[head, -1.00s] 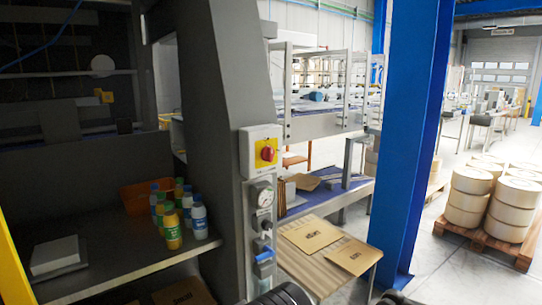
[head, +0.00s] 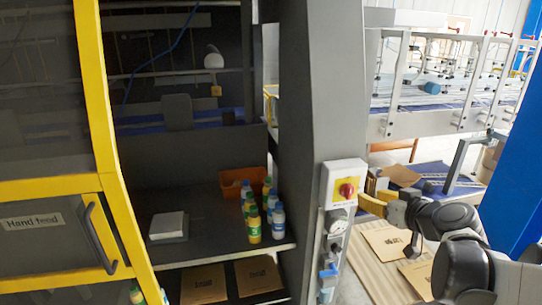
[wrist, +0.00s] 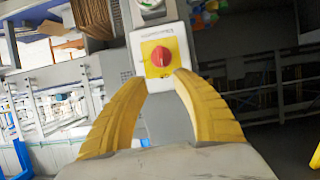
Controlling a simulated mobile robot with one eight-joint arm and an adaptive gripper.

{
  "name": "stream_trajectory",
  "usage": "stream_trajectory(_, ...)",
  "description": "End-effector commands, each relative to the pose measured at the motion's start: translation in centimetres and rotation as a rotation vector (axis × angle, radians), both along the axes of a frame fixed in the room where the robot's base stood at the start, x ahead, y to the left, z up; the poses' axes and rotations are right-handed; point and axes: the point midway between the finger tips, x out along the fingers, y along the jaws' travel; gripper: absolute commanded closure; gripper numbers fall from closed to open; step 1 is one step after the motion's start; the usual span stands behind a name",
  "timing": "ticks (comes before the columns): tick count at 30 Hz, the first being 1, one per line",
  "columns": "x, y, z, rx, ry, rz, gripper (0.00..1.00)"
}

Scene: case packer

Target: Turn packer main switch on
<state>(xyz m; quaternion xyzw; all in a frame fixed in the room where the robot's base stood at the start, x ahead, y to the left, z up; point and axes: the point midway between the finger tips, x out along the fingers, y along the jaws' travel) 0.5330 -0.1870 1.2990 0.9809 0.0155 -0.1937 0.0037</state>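The packer main switch is a red rotary knob (head: 347,190) on a yellow plate in a white box (head: 329,172) on the grey machine column. It also shows in the wrist view, where the red knob (wrist: 161,56) is straight ahead, beyond the fingertips. My gripper (wrist: 160,82) has two yellow fingers, spread open with nothing between them. In the head view my gripper (head: 375,202) is just right of the switch box, at about the knob's height. Whether a finger touches the box cannot be told. The knob's exact setting is hard to read.
Below the switch are a round gauge (head: 336,222) and a blue fitting (head: 328,272) on the column. Left of the column, bottles (head: 254,224) and an orange bin (head: 236,182) stand on a shelf. A blue post (head: 515,190) is at the right.

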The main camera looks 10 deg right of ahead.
Motion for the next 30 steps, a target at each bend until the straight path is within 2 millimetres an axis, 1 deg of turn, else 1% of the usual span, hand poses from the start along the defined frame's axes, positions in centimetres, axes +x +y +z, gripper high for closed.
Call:
stream_trajectory(5, 2.8, 0.3, -1.5, 0.000, 0.001, 0.005, 0.68)
stream_trajectory(9, 5.5, 0.4, -2.6, 0.001, 0.001, 0.004, 0.68)
stream_trajectory(12, 7.1, 0.4, -3.3, 0.001, 0.001, 0.004, 0.68)
stream_trajectory(15, 8.3, 0.5, -3.7, 0.001, 0.002, 0.004, 0.68)
stream_trajectory(20, 9.3, 0.5, -4.0, 0.002, 0.002, 0.002, 0.68)
stream_trajectory(28, 9.4, 0.5, -4.0, 0.002, 0.002, 0.002, 0.68)
stream_trajectory(29, 9.4, 0.5, -4.0, 0.002, 0.002, 0.002, 0.75)
stream_trajectory(30, 9.4, 0.5, -4.0, 0.002, 0.002, 0.002, 0.87)
